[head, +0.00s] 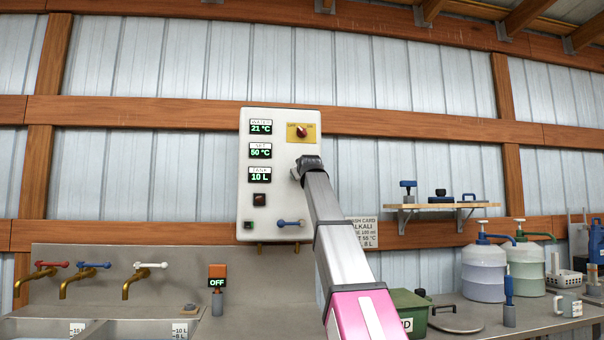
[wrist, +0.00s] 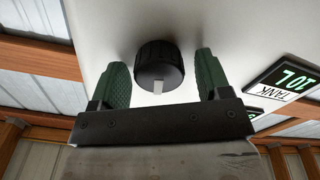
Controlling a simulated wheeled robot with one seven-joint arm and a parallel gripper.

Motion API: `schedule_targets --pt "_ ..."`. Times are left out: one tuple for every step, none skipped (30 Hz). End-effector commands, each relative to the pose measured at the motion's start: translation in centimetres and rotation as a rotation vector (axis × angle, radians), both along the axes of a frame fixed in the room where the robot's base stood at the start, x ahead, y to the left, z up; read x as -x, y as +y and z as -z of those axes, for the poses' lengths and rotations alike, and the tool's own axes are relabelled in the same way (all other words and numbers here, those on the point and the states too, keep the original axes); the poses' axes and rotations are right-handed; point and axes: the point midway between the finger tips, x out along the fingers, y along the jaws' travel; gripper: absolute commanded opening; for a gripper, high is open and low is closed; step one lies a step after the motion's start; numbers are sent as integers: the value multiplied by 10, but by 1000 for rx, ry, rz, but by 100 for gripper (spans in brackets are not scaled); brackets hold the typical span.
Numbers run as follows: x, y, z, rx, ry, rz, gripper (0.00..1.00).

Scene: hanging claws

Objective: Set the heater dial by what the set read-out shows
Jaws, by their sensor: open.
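The white heater panel (head: 272,210) hangs on the wall. Its set read-out (head: 260,151) shows 50 °C. The water read-out (head: 261,127) above it shows 21 °C and the tank read-out (head: 260,174) below shows 10 L. The black dial (wrist: 157,65) has a pale mark toward the bottom of the wrist view. My gripper (head: 306,164) is open at the panel, with green fingers (wrist: 161,72) on either side of the dial. A gap shows on each side. My gripper hides the dial in the head view.
A card (head: 362,232), partly hidden by my arm, reads alkali and 55 °C. The panel also bears a red knob on a yellow plate (head: 301,132), a black switch (head: 262,202) and a blue lever (head: 290,223). Taps and a sink stand left, pump bottles (head: 482,268) right.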

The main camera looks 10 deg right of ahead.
Motion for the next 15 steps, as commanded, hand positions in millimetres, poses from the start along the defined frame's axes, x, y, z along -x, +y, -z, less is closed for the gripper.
schedule_targets --pt "0 0 0 0 0 0 71" --pt "0 0 0 0 0 0 71" --pt "0 0 0 0 0 0 67" --pt "0 0 0 0 0 0 58" --pt "0 0 0 0 0 0 48" --pt "0 0 0 0 0 0 35" --pt "0 0 0 0 0 0 25" --pt "0 0 0 0 0 0 21" --pt "0 0 0 0 0 0 21" --pt "0 0 0 0 0 0 21" --pt "1 0 0 -1 0 0 21" --pt "1 0 0 -5 0 0 21" --pt "1 0 0 -11 0 0 21" --pt "1 0 0 -21 0 0 21" --pt "1 0 0 -42 0 0 21"
